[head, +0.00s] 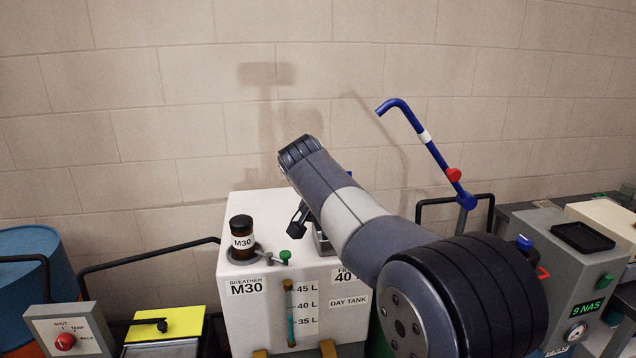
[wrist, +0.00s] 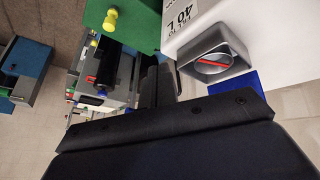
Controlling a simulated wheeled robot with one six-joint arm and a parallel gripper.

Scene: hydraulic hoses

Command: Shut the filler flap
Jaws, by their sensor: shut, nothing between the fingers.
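The white day tank (head: 255,318) stands below my arm in the head view, and its white side with a 40 L label shows in the wrist view (wrist: 190,22). A grey filler fitting (wrist: 238,64) with a dark recess and a red bar sits on the tank in the wrist view; I cannot tell which part is the flap or how far open it stands. In the head view only a grey edge of the fitting (head: 322,241) shows beside my arm. My gripper (head: 298,222) is shut and empty near the fitting; its dark fingers (wrist: 158,85) appear left of it in the wrist view.
A blue lever pipe (head: 424,140) rises at right. A grey 9 NAS unit (head: 565,275) stands further right. A switch box (head: 68,335) and black rails are at left.

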